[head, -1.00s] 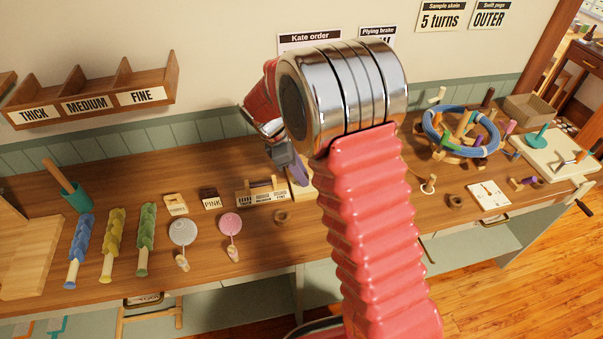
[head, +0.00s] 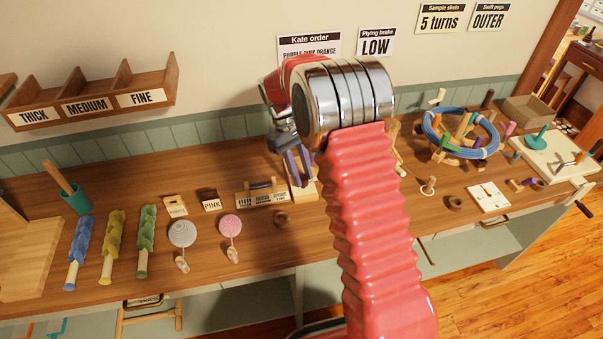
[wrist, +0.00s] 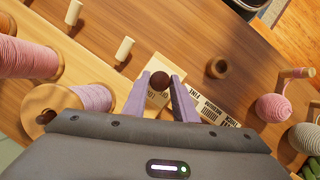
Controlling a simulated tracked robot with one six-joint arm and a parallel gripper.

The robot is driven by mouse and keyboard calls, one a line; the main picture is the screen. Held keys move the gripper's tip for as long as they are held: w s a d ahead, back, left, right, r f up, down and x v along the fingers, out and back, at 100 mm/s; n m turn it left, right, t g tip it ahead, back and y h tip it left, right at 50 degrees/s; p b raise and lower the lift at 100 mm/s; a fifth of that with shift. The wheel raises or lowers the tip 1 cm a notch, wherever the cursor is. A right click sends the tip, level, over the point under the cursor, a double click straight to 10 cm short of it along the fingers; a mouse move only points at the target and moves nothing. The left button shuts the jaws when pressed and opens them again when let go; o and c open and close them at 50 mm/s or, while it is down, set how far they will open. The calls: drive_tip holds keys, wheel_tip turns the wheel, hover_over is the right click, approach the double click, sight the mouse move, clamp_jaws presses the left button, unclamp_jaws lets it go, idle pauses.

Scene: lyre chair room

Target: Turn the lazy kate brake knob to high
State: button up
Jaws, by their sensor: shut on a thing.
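My gripper (wrist: 158,80) has its two purple fingers on either side of a dark brown round knob (wrist: 159,81) and is shut on it. The knob stands over a small cream plate (wrist: 155,98) on the wooden bench. In the head view my gripper (head: 300,172) points down at the cream plate (head: 305,190), left of my red arm; the knob cannot be made out there. Any markings around the knob are hidden or too small to read. Spools of pink yarn (wrist: 22,57) lie left of the gripper in the wrist view.
A labelled rack (head: 262,195) stands just left of the gripper, with a brown ring (head: 281,217) in front. Two bare pegs (wrist: 124,49) stand near the knob. A pink ball (head: 229,226) and a grey ball (head: 182,233) lie left. A wall sign (head: 375,44) reads "Plying brake LOW".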

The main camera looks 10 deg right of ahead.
drive_tip(key=shift+w+m+y, duration=0.1)
drive_tip(key=shift+m+y, duration=0.4)
drive_tip(key=shift+m, duration=0.8)
drive_tip(key=o, duration=1)
drive_tip(key=shift+o, duration=0.2)
drive_tip(key=shift+r, duration=0.1)
drive_tip(key=v, duration=1.3)
drive_tip(key=shift+w, duration=0.35)
drive_tip(key=shift+r, duration=0.15)
